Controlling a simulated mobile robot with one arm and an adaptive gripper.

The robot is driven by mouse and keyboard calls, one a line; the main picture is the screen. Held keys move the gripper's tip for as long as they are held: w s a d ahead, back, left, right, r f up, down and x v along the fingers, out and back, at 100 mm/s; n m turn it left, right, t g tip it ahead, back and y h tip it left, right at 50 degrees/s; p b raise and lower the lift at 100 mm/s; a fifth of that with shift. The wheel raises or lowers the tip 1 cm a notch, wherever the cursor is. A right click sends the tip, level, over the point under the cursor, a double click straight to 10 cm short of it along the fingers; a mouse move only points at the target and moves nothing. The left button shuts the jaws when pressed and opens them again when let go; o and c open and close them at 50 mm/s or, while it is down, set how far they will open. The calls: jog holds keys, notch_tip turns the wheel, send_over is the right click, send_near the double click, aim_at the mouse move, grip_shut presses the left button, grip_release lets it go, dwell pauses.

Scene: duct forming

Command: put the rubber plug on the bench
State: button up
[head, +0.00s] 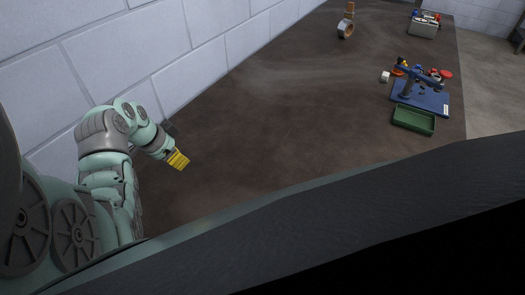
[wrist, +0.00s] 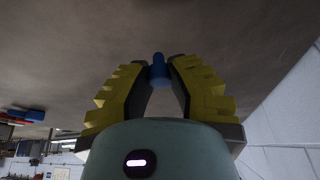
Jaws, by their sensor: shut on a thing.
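In the wrist view, a small blue cylindrical piece, which looks like the rubber plug (wrist: 158,68), sits between the tips of my gripper (wrist: 158,72). The yellow-and-black fingers are shut on it. In the head view, my gripper (head: 179,160) is at the left, over the near left part of the dark brown bench (head: 260,110); the plug cannot be made out there. The height of the gripper above the bench is hard to tell.
A blue stand (head: 420,97) with small coloured parts and a green tray (head: 414,119) stand at the right. A white cube (head: 385,76) lies beside them. The bench middle is clear; a block wall (head: 120,50) borders the left.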

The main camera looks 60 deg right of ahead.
aim_at(184, 173)
jog(key=shift+d+f, duration=0.15)
jog(key=shift+d, duration=0.35)
jog(key=shift+f, duration=0.1)
notch_tip(184, 173, down, 2)
jog(key=shift+p, duration=0.65)
jog(key=shift+w+f, duration=0.1)
jog(key=shift+f, duration=0.5)
jog(key=shift+f, duration=0.2)
jog(key=o, duration=0.8)
jog(key=shift+a, duration=0.1)
